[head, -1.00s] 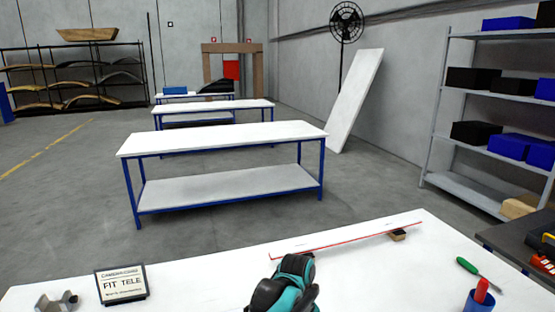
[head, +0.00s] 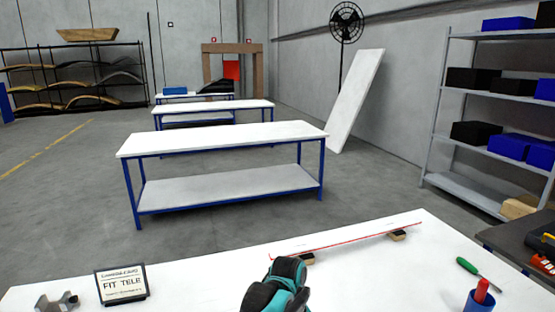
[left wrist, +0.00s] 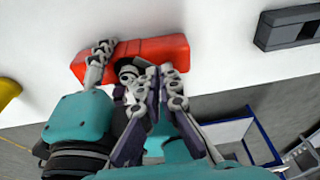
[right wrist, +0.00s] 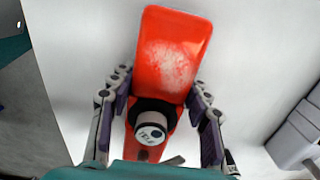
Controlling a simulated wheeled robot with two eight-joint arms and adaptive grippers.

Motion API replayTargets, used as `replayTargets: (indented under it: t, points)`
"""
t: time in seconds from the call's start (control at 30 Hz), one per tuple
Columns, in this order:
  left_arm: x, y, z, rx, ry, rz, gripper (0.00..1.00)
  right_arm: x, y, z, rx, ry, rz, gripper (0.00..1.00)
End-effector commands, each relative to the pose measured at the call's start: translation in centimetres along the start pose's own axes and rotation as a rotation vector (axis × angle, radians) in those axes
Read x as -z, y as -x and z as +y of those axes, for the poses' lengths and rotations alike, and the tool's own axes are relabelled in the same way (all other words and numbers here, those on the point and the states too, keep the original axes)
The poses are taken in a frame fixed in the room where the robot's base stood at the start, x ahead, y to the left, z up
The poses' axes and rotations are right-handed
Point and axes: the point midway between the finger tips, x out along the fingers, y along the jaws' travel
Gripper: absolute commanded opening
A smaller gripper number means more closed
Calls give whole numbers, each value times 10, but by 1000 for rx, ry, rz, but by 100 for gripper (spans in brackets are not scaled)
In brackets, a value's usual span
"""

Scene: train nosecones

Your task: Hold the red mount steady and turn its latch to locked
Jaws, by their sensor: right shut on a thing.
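The red mount (right wrist: 172,60) lies between the two fingers of my right gripper (right wrist: 158,92), which is shut on it. A round white-faced latch knob with a black collar (right wrist: 151,122) sits on the mount. A small grey lever shows below it; its lock state cannot be read. In the left wrist view the mount (left wrist: 150,52) lies against a white surface. There, my left gripper's (left wrist: 161,75) fingertips are close together beside the knob (left wrist: 129,72); I cannot tell whether they touch it. In the head view a teal and black arm part hides the mount.
The white table (head: 400,285) holds a long red-edged strip on small wooden blocks (head: 397,236), a green screwdriver (head: 468,265), a blue cup (head: 478,301), a sign (head: 121,285) and a metal bracket (head: 56,301). In the left wrist view, a dark grey block (left wrist: 290,27) stands at the upper right.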

Motion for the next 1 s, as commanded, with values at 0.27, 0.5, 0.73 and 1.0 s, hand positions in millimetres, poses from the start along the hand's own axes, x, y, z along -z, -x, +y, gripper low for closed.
replayTargets:
  t: [0.27,0.5,0.73,1.0]
  points:
    - [0,0,1,-2,-1,4,0,1,0,-2,3,2,2,13]
    - [-6,3,3,-1,-1,3,0,0,0,-1,2,1,1,13]
    - [0,27,3,-1,-1,2,0,0,0,-1,1,1,1,13]
    - [7,56,3,-1,-1,1,0,0,0,0,1,0,1,13]
